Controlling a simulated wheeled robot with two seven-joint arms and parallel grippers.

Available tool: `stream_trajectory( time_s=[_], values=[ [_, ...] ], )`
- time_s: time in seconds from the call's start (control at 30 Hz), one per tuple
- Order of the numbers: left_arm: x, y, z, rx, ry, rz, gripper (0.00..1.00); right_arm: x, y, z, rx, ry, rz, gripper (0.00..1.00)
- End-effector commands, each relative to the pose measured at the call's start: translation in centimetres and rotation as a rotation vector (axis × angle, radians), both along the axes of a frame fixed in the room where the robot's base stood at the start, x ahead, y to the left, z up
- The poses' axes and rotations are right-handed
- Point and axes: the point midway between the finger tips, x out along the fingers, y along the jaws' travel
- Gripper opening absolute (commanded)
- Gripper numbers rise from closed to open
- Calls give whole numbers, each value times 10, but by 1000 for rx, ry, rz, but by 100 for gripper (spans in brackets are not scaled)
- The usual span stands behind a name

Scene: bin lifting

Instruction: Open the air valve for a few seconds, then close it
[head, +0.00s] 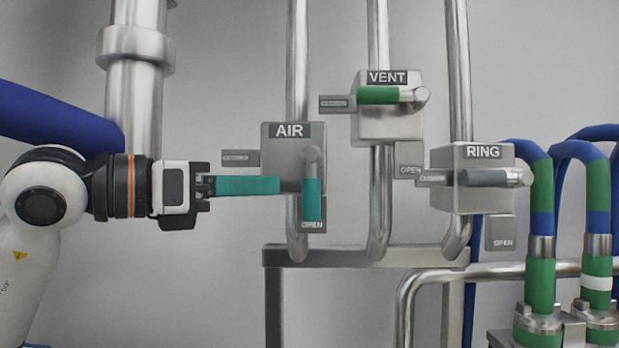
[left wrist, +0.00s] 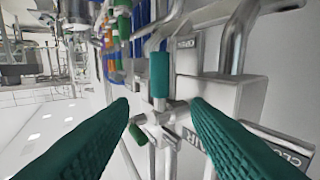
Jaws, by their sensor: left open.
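The AIR valve box (head: 292,145) is grey, and its lever hangs straight down with a green grip (head: 311,198) over the OPEN plate (head: 312,226). My left gripper (head: 279,185) comes in level from the left, its teal fingers just left of the grip with a small gap. In the left wrist view the fingers (left wrist: 160,104) are spread and empty, and the AIR grip (left wrist: 159,75) shows beyond and between the tips. The AIR closed-side plate (head: 240,158) stands out left of the box. My right gripper is not in view.
The VENT valve (head: 390,122) has its green lever (head: 378,95) level, pointing left. The RING valve (head: 470,198) also has a level lever (head: 491,177). A horizontal metal rail (head: 340,256) runs below the valves. Green and blue hoses (head: 541,195) stand at the right.

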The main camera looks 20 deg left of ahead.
Motion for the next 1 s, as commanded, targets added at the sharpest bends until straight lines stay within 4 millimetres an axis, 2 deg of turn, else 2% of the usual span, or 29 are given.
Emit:
stream_trajectory(
  time_s=[0.03, 0.13, 0.4, 0.6, 0.87, 1.0],
  values=[
    [8, -8, 4, 0, 3, -4, 43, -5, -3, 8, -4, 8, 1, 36],
    [24, -22, 4, 0, 4, -4, 43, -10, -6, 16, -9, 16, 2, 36],
    [59, -50, 3, -2, 3, -2, 43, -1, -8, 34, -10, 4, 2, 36],
    [69, -58, 1, 0, 1, 0, 43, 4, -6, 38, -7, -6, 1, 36],
    [69, -58, 0, -1, 1, 0, 43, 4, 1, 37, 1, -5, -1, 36],
    [69, -58, 0, -1, 1, 0, 22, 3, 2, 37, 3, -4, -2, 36]
  ],
)
